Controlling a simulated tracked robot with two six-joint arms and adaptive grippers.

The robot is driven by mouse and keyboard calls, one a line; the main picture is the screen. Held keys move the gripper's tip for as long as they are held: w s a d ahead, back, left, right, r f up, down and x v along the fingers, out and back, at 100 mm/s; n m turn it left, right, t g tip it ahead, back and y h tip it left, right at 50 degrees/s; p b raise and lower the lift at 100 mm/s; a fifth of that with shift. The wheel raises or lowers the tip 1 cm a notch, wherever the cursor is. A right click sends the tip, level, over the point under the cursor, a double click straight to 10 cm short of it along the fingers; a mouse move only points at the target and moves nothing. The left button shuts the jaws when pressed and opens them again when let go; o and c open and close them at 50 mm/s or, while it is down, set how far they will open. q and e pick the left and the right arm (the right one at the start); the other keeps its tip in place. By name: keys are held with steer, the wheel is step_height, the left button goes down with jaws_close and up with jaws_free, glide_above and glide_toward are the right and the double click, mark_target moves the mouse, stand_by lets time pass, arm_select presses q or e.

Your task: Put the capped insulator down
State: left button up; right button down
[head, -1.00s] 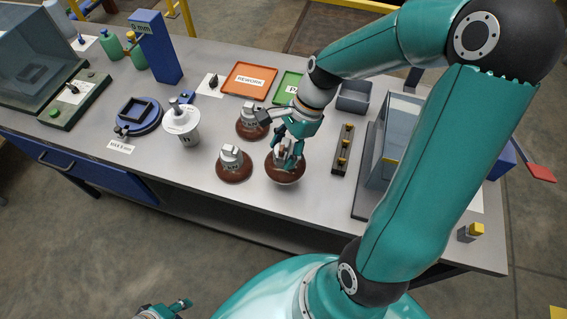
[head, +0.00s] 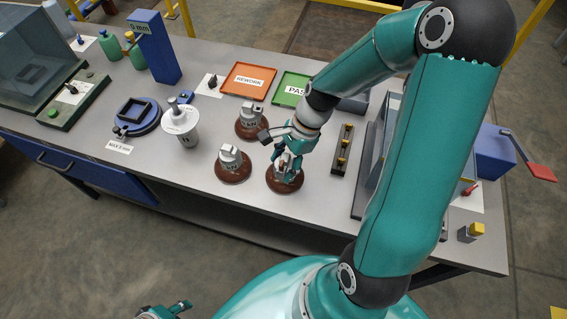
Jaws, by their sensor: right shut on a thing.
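The capped insulator (head: 285,187) is a brown disc with a grey metal cap, at the front middle of the table (head: 212,215). Its disc sits level and appears to rest on the table top. My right gripper (head: 288,176) reaches down from above and is shut on its cap, hiding much of the cap. Two similar brown insulators with grey caps stand beside it, one to the left (head: 233,172) and one behind (head: 251,127). My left gripper (head: 182,305) is low at the bottom edge, away from the table; its jaw state is unclear.
An orange REWORK tray (head: 248,80) and a green tray (head: 290,90) lie behind. A dark rack with yellow pieces (head: 342,150) stands close on the right. A white piece (head: 182,125) and a blue round fixture (head: 138,115) stand left. Bare table lies in front-left.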

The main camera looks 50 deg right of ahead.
steer(key=shift+c, duration=1.6)
jaws_free()
steer(key=shift+r, duration=0.1)
steer(key=v, duration=1.2)
steer(key=shift+p, duration=0.35)
steer(key=shift+a, duration=0.15)
